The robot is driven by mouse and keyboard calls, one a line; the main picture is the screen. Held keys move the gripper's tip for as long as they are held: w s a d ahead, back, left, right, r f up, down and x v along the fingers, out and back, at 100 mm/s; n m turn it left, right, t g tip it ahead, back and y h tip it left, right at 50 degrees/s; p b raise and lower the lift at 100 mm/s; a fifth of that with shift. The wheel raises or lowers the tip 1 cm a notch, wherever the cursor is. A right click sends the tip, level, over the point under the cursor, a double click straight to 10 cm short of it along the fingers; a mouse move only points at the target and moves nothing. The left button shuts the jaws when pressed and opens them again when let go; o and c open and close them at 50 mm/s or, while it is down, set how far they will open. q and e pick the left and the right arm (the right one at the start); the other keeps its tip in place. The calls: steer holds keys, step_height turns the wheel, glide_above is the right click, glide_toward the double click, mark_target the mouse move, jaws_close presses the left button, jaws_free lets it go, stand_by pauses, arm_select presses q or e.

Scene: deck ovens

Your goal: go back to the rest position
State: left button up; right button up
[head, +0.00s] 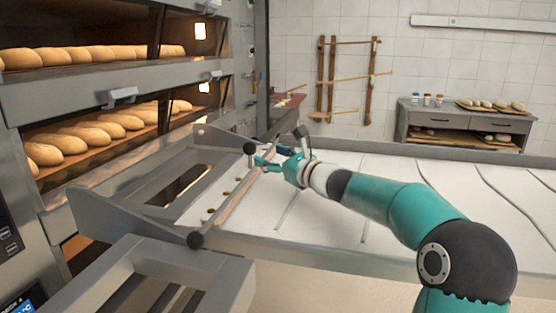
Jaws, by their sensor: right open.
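My right arm comes in from the lower right and reaches to the middle of the view. My right gripper (268,160) is open. It is at the far part of a long wooden-looking bar (240,197) with dark round ends, which lies across the near end of the loader bed. I cannot tell whether the fingers touch the bar. My left gripper does not show.
The loader's pale cloth bed (330,213) extends to the right under my arm. Deck ovens with several loaves (112,123) stand at the left. A grey frame (190,275) is at the lower left. A grey cabinet (468,125) stands at the back right.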

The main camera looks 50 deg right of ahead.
steer(key=shift+s+a, duration=0.1)
steer(key=shift+s, duration=1)
